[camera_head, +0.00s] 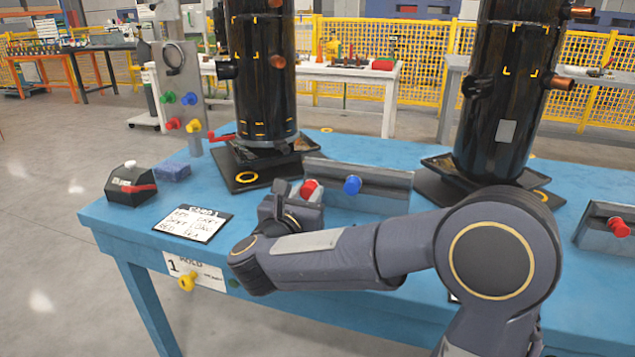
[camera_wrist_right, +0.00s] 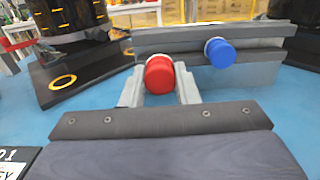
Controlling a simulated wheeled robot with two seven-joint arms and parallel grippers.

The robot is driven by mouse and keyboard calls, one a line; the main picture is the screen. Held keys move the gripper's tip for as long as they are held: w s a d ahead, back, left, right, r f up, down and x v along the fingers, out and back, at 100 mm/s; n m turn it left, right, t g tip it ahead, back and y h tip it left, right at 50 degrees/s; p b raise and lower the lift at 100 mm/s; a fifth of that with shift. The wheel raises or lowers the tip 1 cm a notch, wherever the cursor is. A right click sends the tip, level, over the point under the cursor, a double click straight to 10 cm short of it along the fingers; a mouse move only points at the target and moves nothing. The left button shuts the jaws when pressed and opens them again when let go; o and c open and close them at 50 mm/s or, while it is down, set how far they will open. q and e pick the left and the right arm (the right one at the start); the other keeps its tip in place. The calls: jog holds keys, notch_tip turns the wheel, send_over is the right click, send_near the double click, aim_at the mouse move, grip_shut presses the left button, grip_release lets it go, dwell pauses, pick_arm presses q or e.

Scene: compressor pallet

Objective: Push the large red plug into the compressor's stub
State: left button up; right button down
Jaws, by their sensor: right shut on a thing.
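The large red plug (camera_head: 309,189) is at the left end of a grey rack (camera_head: 385,204) on the blue table. My right gripper (camera_head: 306,192) is shut on it. In the right wrist view the red plug (camera_wrist_right: 160,75) sits between the two grey fingers (camera_wrist_right: 160,90), its round red end showing. Whether it still touches the rack I cannot tell. The left black compressor (camera_head: 262,95) stands upright behind, with a copper stub (camera_head: 277,61) facing forward. The right black compressor (camera_head: 507,100) has copper stubs (camera_head: 560,82) on its right side. My left gripper is not in view.
A blue plug (camera_head: 352,185) sits in the rack just right of the red one. Another red plug (camera_head: 619,227) is in a rack at the right edge. A sign card (camera_head: 193,224), a dark box (camera_head: 130,187) and a peg board (camera_head: 180,100) are at the left.

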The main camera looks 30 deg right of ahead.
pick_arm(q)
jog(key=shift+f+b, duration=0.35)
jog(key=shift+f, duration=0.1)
pick_arm(e)
jog(key=shift+s+a, duration=0.5)
jog(key=shift+a, duration=0.05)
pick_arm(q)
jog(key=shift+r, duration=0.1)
pick_arm(e)
jog(key=shift+r, duration=0.1)
dwell(0.6)
